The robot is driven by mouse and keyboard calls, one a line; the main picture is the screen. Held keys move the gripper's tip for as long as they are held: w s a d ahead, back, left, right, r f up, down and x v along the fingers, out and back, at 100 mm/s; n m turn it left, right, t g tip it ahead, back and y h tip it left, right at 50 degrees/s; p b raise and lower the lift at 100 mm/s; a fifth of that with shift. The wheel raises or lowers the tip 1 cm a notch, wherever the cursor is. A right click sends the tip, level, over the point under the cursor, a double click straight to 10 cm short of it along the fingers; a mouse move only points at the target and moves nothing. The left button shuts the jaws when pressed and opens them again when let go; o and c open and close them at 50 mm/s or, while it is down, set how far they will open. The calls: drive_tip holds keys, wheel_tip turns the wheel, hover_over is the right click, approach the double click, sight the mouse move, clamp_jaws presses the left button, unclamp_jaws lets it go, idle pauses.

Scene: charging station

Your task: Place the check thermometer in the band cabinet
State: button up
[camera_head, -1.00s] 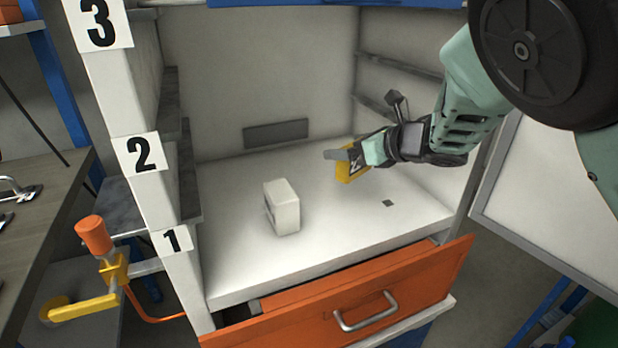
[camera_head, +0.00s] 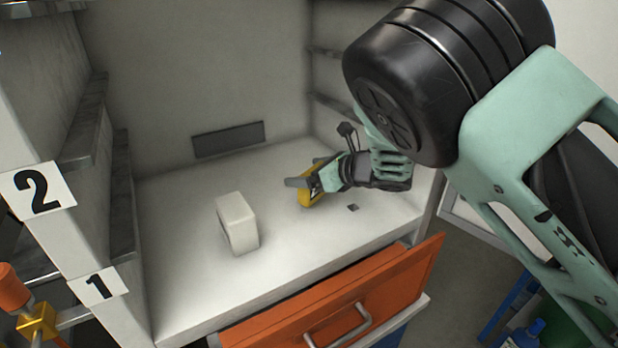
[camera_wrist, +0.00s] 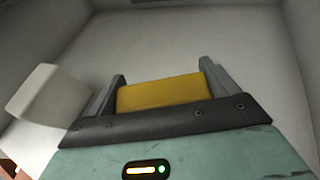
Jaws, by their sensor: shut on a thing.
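The check thermometer, a yellow device (camera_head: 305,200), is between the fingers of my gripper (camera_head: 298,187), inside the open cabinet and low over its white floor. I cannot tell whether it touches the floor. In the wrist view the yellow body (camera_wrist: 160,92) lies between the two grey fingers (camera_wrist: 162,88), which are shut on it. The band cabinet (camera_head: 185,270) has white walls and a white floor, with labels 1 and 2 on its left post. My arm reaches in from the right and hides part of the right wall.
A white box (camera_head: 238,224) stands on the cabinet floor left of my gripper; it also shows in the wrist view (camera_wrist: 45,95). An orange drawer (camera_head: 345,295) sticks out below the floor. Bare floor lies between box and gripper.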

drive_tip(key=shift+f, duration=0.65)
drive_tip(key=shift+f, duration=0.15)
drive_tip(key=o, duration=0.9)
drive_tip(key=shift+c, duration=0.2)
